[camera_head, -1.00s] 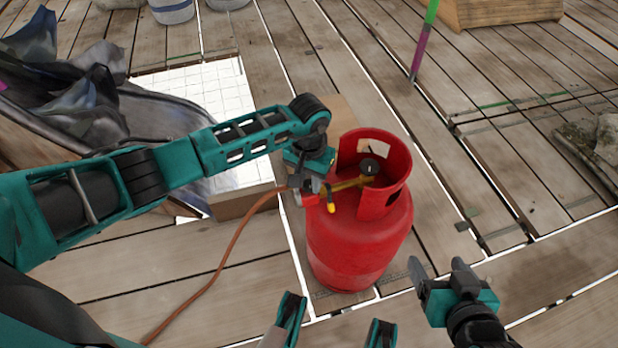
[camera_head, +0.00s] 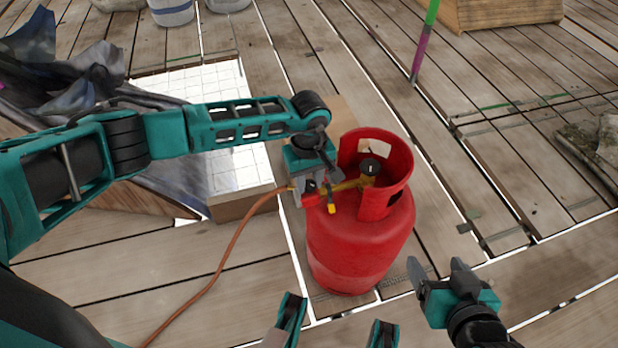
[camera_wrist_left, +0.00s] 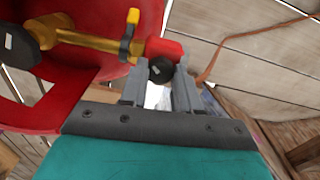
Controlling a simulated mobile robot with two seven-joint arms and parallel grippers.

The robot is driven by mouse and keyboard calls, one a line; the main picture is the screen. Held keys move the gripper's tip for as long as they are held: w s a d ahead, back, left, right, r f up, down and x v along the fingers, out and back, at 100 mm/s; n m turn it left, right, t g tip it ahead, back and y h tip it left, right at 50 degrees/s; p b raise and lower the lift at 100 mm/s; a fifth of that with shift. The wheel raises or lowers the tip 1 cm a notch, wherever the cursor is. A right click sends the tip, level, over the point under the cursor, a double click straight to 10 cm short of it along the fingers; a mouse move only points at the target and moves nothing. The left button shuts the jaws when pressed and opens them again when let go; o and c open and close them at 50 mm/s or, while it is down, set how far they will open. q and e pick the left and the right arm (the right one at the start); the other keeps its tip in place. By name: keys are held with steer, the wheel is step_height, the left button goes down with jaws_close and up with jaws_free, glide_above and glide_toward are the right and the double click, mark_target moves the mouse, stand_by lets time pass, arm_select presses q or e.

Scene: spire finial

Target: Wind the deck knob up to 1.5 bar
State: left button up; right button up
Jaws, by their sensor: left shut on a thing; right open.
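A red gas cylinder (camera_head: 360,250) stands upright on the deck with a brass fitting (camera_head: 350,185) inside its open collar. The fitting carries a black round cap or gauge (camera_head: 370,168), a yellow lever (camera_head: 331,207) and a red end piece (camera_head: 309,199). The left wrist view shows a dark round knob (camera_wrist_left: 161,70) at the red end piece (camera_wrist_left: 163,49). My left gripper (camera_wrist_left: 160,68) is shut on this knob, with a finger on each side; in the head view it is beside the collar (camera_head: 318,178). No pressure reading is legible. My right gripper (camera_head: 437,265) is open and empty, right of the cylinder.
An orange hose (camera_head: 222,262) runs from the fitting down across the planks. A wooden box with a white tiled top (camera_head: 225,165) and dark crumpled material (camera_head: 80,95) lie left. A green and purple pole (camera_head: 420,45) stands behind. Planks right of the cylinder are mostly clear.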

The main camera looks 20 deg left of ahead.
arm_select(q)
steer(key=n, duration=0.3)
steer(key=shift+n, duration=0.4)
steer(key=n+p, duration=0.1)
steer(key=n, duration=0.2)
steer(key=shift+r, duration=0.1)
steer(key=shift+n, duration=1.5)
arm_select(e)
steer(key=shift+s+d+r, duration=0.1)
steer(key=shift+d+r, duration=0.1)
steer(key=shift+d, duration=0.1)
steer(key=shift+r, duration=0.1)
